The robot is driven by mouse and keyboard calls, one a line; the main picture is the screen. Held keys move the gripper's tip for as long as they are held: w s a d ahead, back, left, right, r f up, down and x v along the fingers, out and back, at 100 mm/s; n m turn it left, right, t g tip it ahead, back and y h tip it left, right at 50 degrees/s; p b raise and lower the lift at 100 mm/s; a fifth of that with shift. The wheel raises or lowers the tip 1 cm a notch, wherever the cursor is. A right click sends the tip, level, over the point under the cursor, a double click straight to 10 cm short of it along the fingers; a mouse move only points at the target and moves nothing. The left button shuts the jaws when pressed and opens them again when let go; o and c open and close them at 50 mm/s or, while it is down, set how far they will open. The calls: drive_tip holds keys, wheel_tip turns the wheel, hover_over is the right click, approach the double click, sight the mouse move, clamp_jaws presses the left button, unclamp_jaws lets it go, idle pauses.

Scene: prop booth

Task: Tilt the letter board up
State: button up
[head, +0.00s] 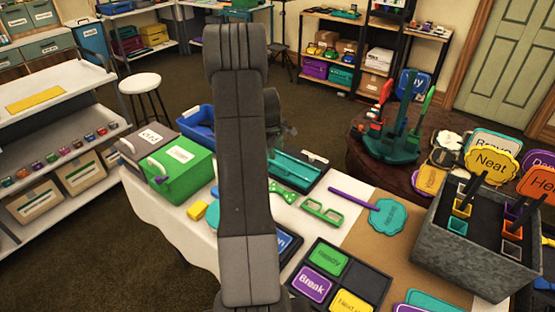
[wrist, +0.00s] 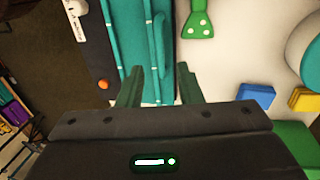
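A teal panel with raised rails, which looks like the letter board (head: 293,168), lies flat on a dark base on the white table, just right of my arm in the head view. In the wrist view the teal panel (wrist: 137,45) runs up the picture, left of the middle. My gripper (wrist: 160,88) is open, its two fingers apart over the near part of the panel. Nothing shows held between them. I cannot tell whether the fingers touch the panel. In the head view my arm hides part of the board and the gripper's fingertips.
A green box (head: 178,172) and a blue bin (head: 197,125) stand left of my arm. A grey metal bin (head: 463,258) stands at the right.

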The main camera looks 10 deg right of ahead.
sight(278, 164)
drive_tip(key=shift+w+d+f+p, duration=0.1)
drive_tip(key=shift+w+d+f, duration=0.05)
drive_tip(key=shift+f, duration=0.9)
drive_tip(key=shift+w+d+f+p, duration=0.1)
drive_tip(key=shift+d+f+p, duration=0.05)
drive_tip(key=shift+f, duration=0.85)
drive_tip(key=shift+w+d+f+p, duration=0.1)
drive_tip(key=shift+w+d+f, duration=0.05)
drive_tip(key=shift+f, duration=0.9)
clamp_jaws()
